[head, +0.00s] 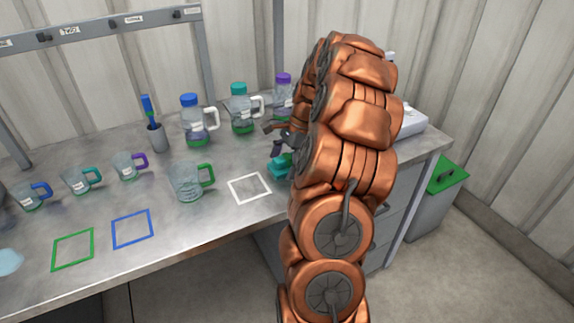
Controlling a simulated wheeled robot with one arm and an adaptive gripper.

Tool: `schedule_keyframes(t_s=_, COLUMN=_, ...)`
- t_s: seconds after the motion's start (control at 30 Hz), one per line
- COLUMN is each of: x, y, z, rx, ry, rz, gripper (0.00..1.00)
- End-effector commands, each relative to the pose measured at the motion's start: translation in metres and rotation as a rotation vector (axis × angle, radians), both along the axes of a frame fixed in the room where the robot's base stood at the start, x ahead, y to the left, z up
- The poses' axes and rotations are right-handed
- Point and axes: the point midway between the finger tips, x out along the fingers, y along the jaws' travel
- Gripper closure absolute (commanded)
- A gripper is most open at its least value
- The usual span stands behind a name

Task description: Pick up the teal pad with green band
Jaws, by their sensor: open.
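A small teal pad (279,168) lies on the grey metal bench, just right of the white square outline. My copper arm hides part of it, and its green band is too small to make out. My gripper (277,145) is dark and small in the head view, partly hidden behind my arm. It is open, right above and beside the pad. I cannot tell whether its fingers touch the pad.
A glass measuring jug with a green handle (187,182) stands left of the white outline (250,188). Capped bottles (196,120) (241,110) and a brush holder (157,139) stand behind. Smaller jugs (82,181) are farther left. The bench front has free room around the blue outline (132,229).

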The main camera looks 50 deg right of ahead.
Motion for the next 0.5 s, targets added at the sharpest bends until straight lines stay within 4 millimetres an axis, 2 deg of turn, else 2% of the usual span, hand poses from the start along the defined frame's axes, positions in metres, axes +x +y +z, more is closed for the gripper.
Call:
schedule_keyframes(t_s=0.07, x=0.0, y=-0.0002, z=0.0001, rx=0.0, ry=0.0, rz=0.0, gripper=0.03)
schedule_keyframes(t_s=0.5, x=-0.0001, y=-0.0002, z=0.0002, rx=0.0, ry=0.0, rz=0.0, gripper=0.48)
